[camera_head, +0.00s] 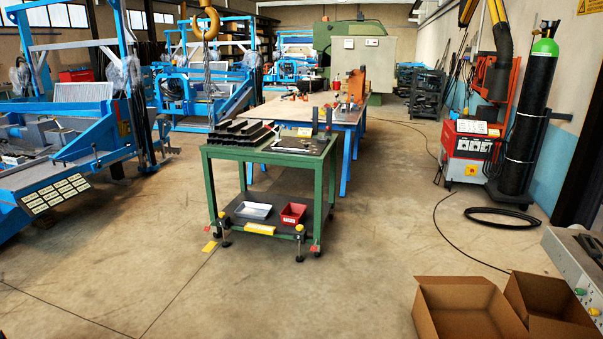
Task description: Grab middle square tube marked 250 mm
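Several dark bars, perhaps the square tubes, lie side by side in a stepped black rack (238,134) on the left half of a green work table (207,153). The table stands a few steps ahead, near the middle of the view. I cannot read any 250 mm mark from here, nor tell which bar is the middle one. Neither of my grippers is in view.
The table's lower shelf holds a grey tray (253,210) and a red bin (293,214). Open cardboard boxes (465,300) stand at the front right. A black hose coil (503,218) lies on the right. A hook (207,22) hangs overhead. Floor before the table is clear.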

